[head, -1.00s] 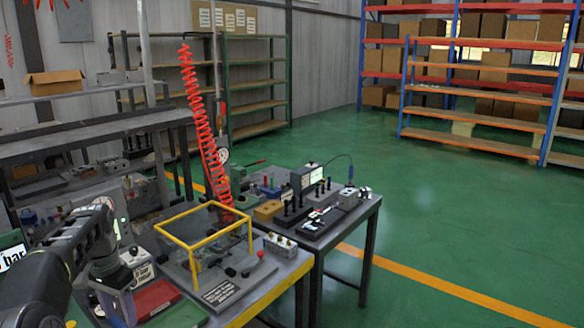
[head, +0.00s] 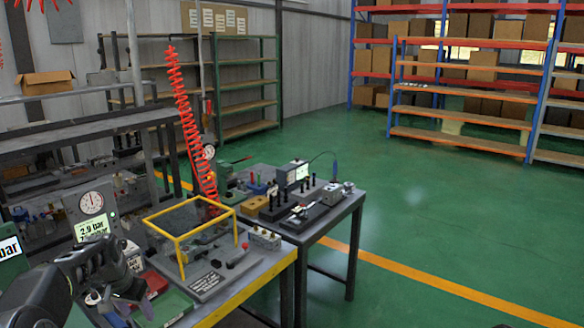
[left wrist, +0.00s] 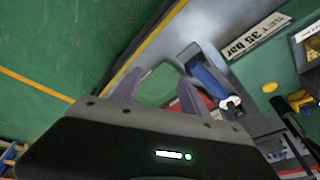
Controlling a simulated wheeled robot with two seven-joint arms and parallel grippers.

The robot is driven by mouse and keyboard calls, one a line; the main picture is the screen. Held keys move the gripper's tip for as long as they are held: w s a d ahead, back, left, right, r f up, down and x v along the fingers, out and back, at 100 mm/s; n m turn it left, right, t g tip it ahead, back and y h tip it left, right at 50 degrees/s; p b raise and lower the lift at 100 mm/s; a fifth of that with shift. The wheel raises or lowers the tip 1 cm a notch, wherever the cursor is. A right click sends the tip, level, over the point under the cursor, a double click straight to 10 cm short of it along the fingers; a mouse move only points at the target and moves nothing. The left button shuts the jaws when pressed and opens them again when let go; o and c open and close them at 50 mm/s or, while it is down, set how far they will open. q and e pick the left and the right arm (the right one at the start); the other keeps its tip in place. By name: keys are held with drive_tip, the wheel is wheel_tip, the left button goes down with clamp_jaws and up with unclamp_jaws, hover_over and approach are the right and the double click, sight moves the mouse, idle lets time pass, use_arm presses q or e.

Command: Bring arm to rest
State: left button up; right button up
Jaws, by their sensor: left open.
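My left gripper (head: 128,300) is in the lower left of the head view, low over the front of the bench (head: 215,312). Its two fingers are apart, and I see nothing held between them. In the left wrist view the open fingers (left wrist: 158,88) point toward a green tray (left wrist: 160,84) on the bench. The red tray (head: 155,283) and the green tray (head: 172,306) lie close to the gripper in the head view. A blue part with a pale end (left wrist: 210,80) shows beside one finger in the wrist view; I cannot tell if they touch. My right gripper is out of view.
A yellow-framed guard (head: 182,238) stands on the bench right of the gripper. A gauge (head: 92,203) with a lit display (head: 92,228) stands behind the arm. A red coiled hose (head: 185,110) hangs at the back. A second table (head: 335,215) holds several parts. Green floor (head: 430,220) at right is clear.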

use_arm(q)
drive_tip(key=d+f+n+t+h, duration=0.1)
drive_tip(key=d+f, duration=0.7)
drive_tip(key=f, duration=0.3)
drive_tip(key=s+d+f+n+h, duration=0.1)
drive_tip(key=s+d+f+n, duration=0.1)
drive_tip(key=s+d+f, duration=0.95)
drive_tip(key=s+d+f+g, duration=0.1)
drive_tip(key=s+d+f, duration=0.1)
drive_tip(key=s+d, duration=0.3)
drive_tip(key=s+d+f+g+h, duration=0.1)
drive_tip(key=s+d+f, duration=0.2)
drive_tip(key=s, duration=0.9)
drive_tip(key=s+d+f+g+h, duration=0.1)
drive_tip(key=s+d+f, duration=0.1)
drive_tip(key=s+d, duration=0.5)
drive_tip(key=shift+s+f+g, duration=0.15)
drive_tip(key=shift+s+g, duration=0.25)
drive_tip(key=shift+s, duration=0.25)
drive_tip(key=shift+w+a, duration=0.1)
